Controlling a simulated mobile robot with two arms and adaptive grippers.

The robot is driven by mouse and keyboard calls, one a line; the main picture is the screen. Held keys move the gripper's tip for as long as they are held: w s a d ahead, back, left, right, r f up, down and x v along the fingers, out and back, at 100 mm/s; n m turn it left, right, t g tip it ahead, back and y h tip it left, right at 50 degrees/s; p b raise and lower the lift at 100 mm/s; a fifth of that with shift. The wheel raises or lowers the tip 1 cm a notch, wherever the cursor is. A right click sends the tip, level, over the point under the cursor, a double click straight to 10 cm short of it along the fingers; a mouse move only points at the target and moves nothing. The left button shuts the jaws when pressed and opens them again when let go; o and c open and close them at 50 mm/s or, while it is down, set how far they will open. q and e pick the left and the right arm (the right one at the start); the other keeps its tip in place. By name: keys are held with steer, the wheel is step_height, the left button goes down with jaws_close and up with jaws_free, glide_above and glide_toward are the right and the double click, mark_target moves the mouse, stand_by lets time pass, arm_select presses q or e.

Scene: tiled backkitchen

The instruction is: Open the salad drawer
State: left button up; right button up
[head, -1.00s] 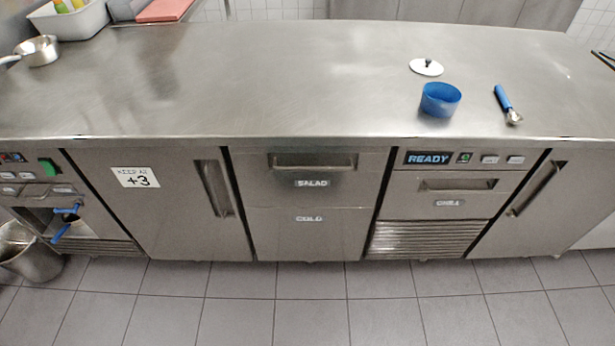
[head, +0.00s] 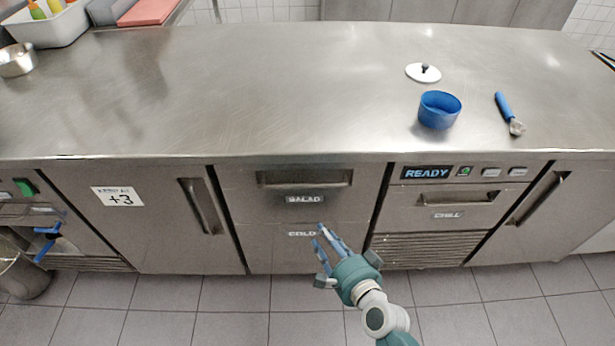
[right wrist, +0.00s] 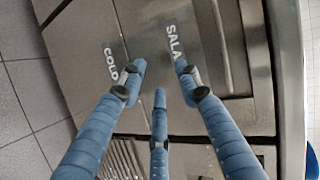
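The salad drawer (head: 302,214) is a steel front under the counter, flush with its neighbours, with a "SALAD" label and a recessed bar handle (head: 304,179) at its top. My right gripper (head: 323,245) is in front of the lower part near the "COLD" label, below the handle. In the right wrist view its blue fingers (right wrist: 160,85) are spread apart with nothing between them, pointing at the steel front. The "SALAD" label (right wrist: 175,42) shows beyond the fingertips there, with the handle recess (right wrist: 230,50) to its right. My left gripper is not in view.
The chill drawer (head: 446,213) is to the right, a door (head: 165,220) marked "+3" to the left.

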steer(key=m+t, duration=0.2)
glide_toward(306, 186)
steer(key=shift+y, duration=0.4)
steer(key=x, duration=0.7)
steer(key=f+x, duration=0.1)
steer(key=x, duration=0.2)
steer(key=shift+w+d, duration=0.25)
jaws_close()
